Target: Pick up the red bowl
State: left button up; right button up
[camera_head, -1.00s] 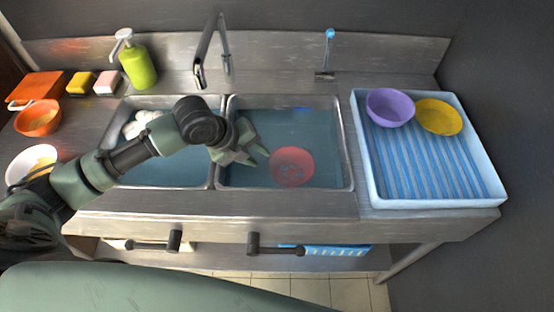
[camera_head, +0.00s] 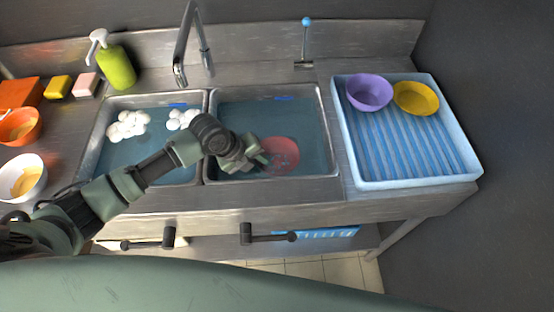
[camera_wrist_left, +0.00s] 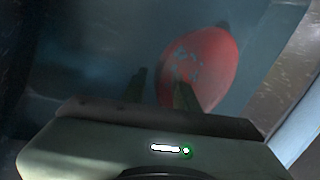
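The red bowl (camera_head: 282,155) sits in the water of the right sink basin, near its front. It also shows in the left wrist view (camera_wrist_left: 208,62). My left gripper (camera_head: 259,153) is at the bowl's left side, low in the basin. In the left wrist view its two fingers (camera_wrist_left: 160,88) are apart; the right finger overlaps the bowl's left edge and the left finger is outside it. I cannot tell whether either finger touches the bowl. My right gripper is not in view.
A pale blue ribbed tray (camera_head: 410,183) at right holds a purple bowl (camera_head: 369,92) and a yellow bowl (camera_head: 416,98). The left basin holds white items (camera_head: 128,125). A faucet (camera_head: 187,45) stands behind. A green soap bottle (camera_head: 116,66), sponges and more bowls are at left.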

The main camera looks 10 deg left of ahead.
pick_arm(q)
grip_shut()
jog(key=shift+s+f, duration=0.1)
dwell(1.2)
